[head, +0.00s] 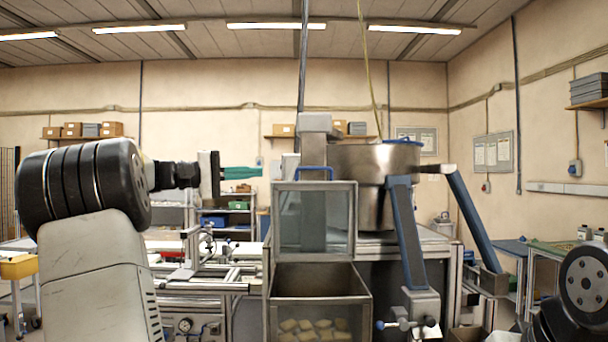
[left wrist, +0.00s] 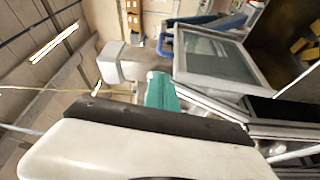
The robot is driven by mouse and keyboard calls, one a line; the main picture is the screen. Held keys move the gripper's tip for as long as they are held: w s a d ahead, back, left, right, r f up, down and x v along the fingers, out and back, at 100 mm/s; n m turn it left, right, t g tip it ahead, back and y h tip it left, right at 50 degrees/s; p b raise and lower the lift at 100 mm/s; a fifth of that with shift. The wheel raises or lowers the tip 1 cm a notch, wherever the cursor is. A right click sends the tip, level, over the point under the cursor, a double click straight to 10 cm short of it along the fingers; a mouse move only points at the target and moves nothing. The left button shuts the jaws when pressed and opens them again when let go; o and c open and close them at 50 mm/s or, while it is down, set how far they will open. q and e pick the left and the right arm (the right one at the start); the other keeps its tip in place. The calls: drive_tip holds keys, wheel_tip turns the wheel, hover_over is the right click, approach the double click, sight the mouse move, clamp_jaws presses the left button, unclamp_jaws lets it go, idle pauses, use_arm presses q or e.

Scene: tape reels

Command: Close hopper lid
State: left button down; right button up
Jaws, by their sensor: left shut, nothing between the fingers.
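The hopper (head: 319,277) is a grey metal bin, open at the front top, with several pale yellow pieces (head: 314,325) inside. Its lid (head: 314,217), a framed clear panel with a blue handle (head: 314,169) on its top edge, stands upright at the back of the opening. My left gripper (head: 258,172) has teal fingers, shut and empty, just left of the lid's top at about handle height. In the left wrist view the fingers (left wrist: 160,90) are beside the lid panel (left wrist: 217,58) and its blue handle (left wrist: 165,42); contact cannot be told. My right gripper is out of view.
A round steel bowl (head: 365,162) with a blue chute (head: 408,235) stands behind and right of the hopper. A grey column (head: 315,135) rises behind the lid. Machine rails (head: 200,275) lie left of the hopper. The air above the hopper's opening looks clear.

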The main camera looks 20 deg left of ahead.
use_arm(q)
drive_tip(key=x, duration=1)
drive_tip(key=shift+s+d+r, duration=0.1)
drive_tip(key=shift+d+r, duration=0.05)
drive_tip(key=shift+r, duration=0.2)
